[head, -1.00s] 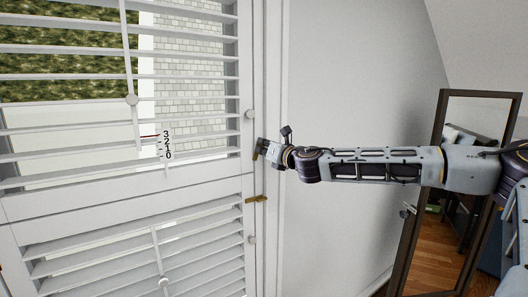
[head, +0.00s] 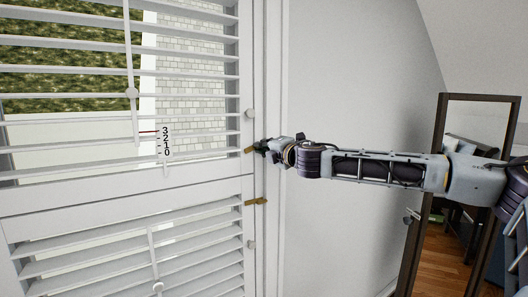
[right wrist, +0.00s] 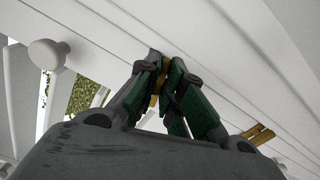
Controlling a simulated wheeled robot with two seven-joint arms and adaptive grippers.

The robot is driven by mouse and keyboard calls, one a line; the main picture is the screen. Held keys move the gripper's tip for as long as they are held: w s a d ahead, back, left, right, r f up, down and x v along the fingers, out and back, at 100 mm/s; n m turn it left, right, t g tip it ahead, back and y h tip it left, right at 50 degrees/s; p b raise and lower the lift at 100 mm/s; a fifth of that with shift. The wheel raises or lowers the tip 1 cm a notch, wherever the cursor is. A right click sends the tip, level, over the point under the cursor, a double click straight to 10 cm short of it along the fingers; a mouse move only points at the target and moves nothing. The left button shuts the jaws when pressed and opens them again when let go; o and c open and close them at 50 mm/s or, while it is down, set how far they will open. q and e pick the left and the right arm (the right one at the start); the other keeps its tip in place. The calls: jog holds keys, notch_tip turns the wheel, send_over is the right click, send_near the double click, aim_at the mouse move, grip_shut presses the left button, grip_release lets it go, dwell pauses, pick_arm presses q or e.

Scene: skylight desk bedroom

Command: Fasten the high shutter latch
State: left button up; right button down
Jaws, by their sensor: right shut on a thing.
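The high shutter latch (head: 249,150) is a small brass bar at the right edge of the white louvred shutter (head: 246,90). It lies nearly level, its left end reaching onto the shutter's frame. My right gripper (head: 262,147) is shut on the high latch from the right. In the right wrist view the dark green fingertips (right wrist: 167,85) close around the brass bar (right wrist: 155,57), partly hiding it. My left gripper is not in view.
A second, lower brass latch (head: 256,202) lies level across the shutter edge; it also shows in the right wrist view (right wrist: 258,134). Round white knobs (head: 249,113) sit on the shutter frame. A dark-framed mirror (head: 425,215) stands at right, beyond bare white wall.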

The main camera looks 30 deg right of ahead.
jog(key=shift+m+b, duration=0.55)
jog(key=shift+m, duration=1.15)
jog(key=c, duration=1.6)
grip_release()
jog(key=shift+o, duration=0.2)
jog(key=shift+s, duration=0.1)
jog(key=shift+s, duration=0.1)
